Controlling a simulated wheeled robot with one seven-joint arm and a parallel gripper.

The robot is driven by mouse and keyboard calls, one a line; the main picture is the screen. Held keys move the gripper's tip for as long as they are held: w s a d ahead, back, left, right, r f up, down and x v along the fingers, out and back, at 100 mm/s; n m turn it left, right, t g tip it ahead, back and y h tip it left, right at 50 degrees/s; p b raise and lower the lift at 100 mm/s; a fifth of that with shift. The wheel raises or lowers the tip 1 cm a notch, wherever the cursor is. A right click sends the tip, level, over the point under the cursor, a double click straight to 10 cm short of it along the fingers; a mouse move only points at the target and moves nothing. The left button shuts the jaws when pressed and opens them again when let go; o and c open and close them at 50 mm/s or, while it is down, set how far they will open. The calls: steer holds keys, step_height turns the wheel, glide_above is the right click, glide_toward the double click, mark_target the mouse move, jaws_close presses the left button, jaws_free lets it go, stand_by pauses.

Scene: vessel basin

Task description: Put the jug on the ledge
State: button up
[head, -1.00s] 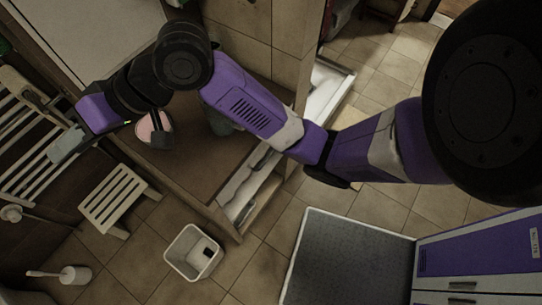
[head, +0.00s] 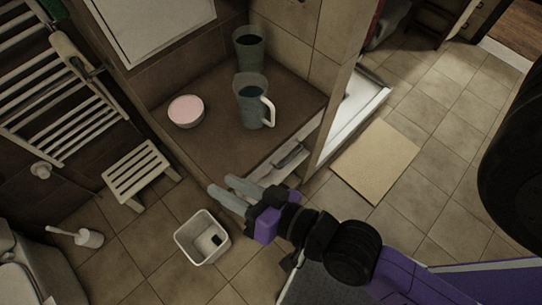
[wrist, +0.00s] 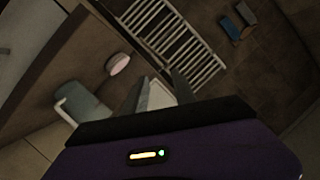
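The jug (head: 251,106) is blue-grey with a white handle facing right. It stands upright on a brown raised surface (head: 205,150), near its right side; I cannot tell whether this surface is the ledge. The jug also shows at the left of the wrist view (wrist: 88,102), partly hidden at the bottom by my gripper's body. My gripper (head: 221,185) is open and empty, in front of the brown surface's front edge and apart from the jug. In the wrist view its two fingers (wrist: 158,90) stand apart with the stool behind them.
A pink-topped round bowl (head: 186,111) is left of the jug. A slatted stool (head: 139,174), a white bin (head: 202,238) and a toilet brush (head: 88,238) are on the floor. A towel radiator (head: 60,120) is at left.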

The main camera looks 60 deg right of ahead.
steer(key=s+d+n, duration=0.2)
steer(key=s+n, duration=0.1)
steer(key=s, duration=0.3)
steer(key=s+d+r+n, duration=0.1)
steer(key=s+d+n, duration=0.2)
steer(key=s, duration=0.4)
steer(key=shift+n+y, duration=0.3)
steer(key=shift+n, duration=0.2)
steer(key=shift+s, duration=0.1)
